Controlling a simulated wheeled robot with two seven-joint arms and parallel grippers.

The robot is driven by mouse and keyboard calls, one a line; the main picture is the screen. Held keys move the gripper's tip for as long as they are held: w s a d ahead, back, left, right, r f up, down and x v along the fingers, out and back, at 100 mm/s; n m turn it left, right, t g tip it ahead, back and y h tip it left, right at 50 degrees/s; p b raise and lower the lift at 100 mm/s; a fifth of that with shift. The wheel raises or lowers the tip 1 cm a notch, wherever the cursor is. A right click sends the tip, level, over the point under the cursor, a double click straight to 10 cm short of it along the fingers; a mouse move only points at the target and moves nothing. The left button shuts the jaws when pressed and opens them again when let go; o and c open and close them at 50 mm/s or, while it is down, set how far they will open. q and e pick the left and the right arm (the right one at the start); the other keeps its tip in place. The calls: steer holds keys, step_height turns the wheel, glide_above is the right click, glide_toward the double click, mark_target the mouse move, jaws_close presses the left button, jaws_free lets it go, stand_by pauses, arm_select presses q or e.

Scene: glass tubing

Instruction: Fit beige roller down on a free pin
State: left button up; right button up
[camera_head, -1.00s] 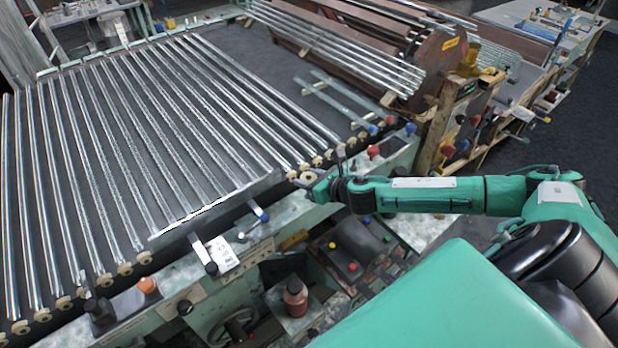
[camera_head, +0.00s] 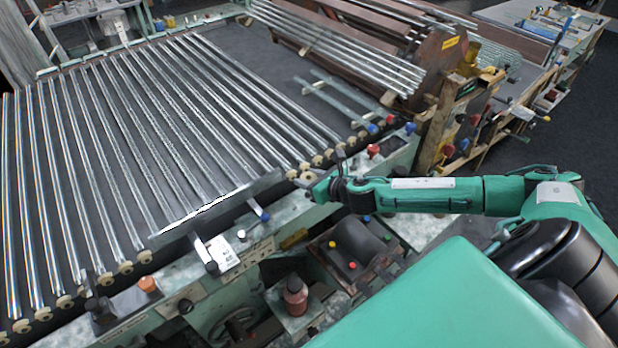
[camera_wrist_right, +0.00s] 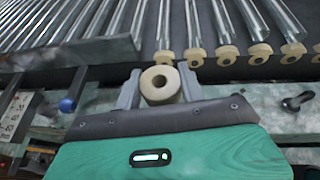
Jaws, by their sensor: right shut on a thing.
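My right gripper (camera_head: 314,186) is shut on a beige roller, a short ring with a hole through it. In the right wrist view the roller (camera_wrist_right: 160,84) sits between the two grey fingers of the gripper (camera_wrist_right: 161,90), its hole facing the camera. In the head view this roller (camera_head: 306,178) is small, at the fingertips beside the row of fitted beige rollers (camera_head: 317,161) along the rack's near edge. A bare pin cannot be made out in either view. My left gripper is not in view.
Long shiny glass tubes (camera_head: 120,130) lie in parallel on the rack, ending at the rollers. A metal plate (camera_head: 215,208) covers part of the roller row. A blue-knobbed lever (camera_wrist_right: 72,102) stands left of the gripper, a black knob (camera_wrist_right: 297,102) to its right.

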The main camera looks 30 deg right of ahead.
steer(key=shift+f+b, duration=1.35)
steer(key=shift+f, duration=0.8)
steer(key=o, duration=1)
steer(key=shift+o, duration=0.2)
steer(key=shift+s, duration=0.1)
steer(key=shift+s+d, duration=0.1)
steer(key=shift+s, duration=0.15)
steer(key=b+v, duration=0.4)
steer(key=v, duration=0.9)
steer(key=shift+r, duration=0.2)
